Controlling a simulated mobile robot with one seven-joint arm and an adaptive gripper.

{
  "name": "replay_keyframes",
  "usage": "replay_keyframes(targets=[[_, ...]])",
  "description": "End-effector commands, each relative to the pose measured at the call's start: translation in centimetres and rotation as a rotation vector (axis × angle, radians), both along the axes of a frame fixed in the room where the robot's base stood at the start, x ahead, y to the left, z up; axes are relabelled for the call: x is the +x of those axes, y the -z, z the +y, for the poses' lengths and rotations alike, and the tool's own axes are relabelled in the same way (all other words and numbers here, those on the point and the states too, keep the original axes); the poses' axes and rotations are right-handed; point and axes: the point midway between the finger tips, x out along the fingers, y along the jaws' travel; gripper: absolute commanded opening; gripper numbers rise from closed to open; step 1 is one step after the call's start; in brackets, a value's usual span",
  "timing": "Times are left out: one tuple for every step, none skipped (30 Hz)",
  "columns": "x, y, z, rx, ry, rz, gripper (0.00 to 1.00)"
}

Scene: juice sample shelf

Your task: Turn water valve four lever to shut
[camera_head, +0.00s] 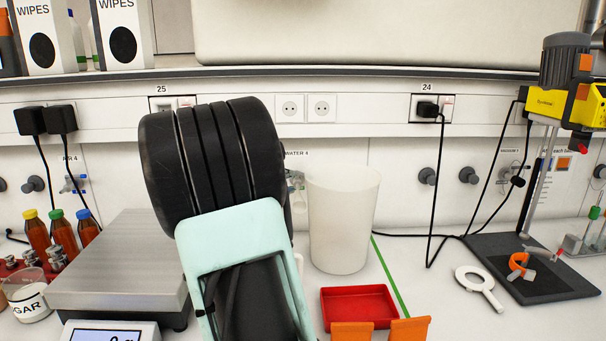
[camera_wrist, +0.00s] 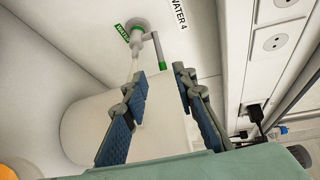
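The water valve (camera_wrist: 140,32) sticks out of the wall by a "WATER 4" label (camera_wrist: 180,14) in the wrist view. It has a green tag marked "WATER" (camera_wrist: 122,33) and a thin grey spout (camera_wrist: 157,48) with a green ring. I cannot tell clearly which part is the lever or how far it is turned. In the head view my arm hides most of the valve (camera_head: 296,181). My gripper (camera_wrist: 161,84) is open in the wrist view, its fingers apart, pointing towards the valve. I see nothing gripped. My arm hides the fingertips in the head view.
A tall white beaker (camera_head: 343,225) stands just right of the valve. A red tray (camera_head: 358,304) and orange pieces (camera_head: 380,330) lie in front. A scale (camera_head: 120,265) and bottles (camera_head: 62,232) stand left. A magnifier (camera_head: 480,286) and stand base (camera_head: 530,270) are right.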

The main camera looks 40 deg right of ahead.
Motion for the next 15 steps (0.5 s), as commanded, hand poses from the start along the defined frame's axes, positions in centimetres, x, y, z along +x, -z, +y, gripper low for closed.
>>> replay_keyframes(targets=[[0.2,0.1,-0.7,-0.002,0.003,0.000,0.26],[0.3,0.1,-1.1,-0.002,0.003,0.000,0.26],[0.5,0.3,-1.8,0.000,0.004,0.002,0.26],[0.7,0.4,-2.3,-0.001,0.003,0.001,0.26],[0.9,0.5,-2.8,-0.001,0.004,0.001,0.26],[1.2,0.6,-3.6,-0.001,0.003,0.001,0.26],[1.4,0.8,-4.2,-0.002,0.004,0.002,0.26],[1.6,0.9,-4.7,-0.002,0.003,0.002,0.26],[1.9,1.0,-5.4,0.000,0.003,0.001,0.26],[2.1,1.1,-5.9,-0.001,0.004,0.000,0.26],[2.3,1.2,-6.4,-0.001,0.003,0.000,0.26],[2.5,1.3,-6.9,0.000,0.002,0.000,0.26],[2.7,1.4,-7.4,0.000,0.002,0.001,0.26],[2.8,1.4,-7.7,-0.001,0.002,0.000,0.26],[3.0,1.5,-8.1,-0.001,0.001,0.000,0.26]])
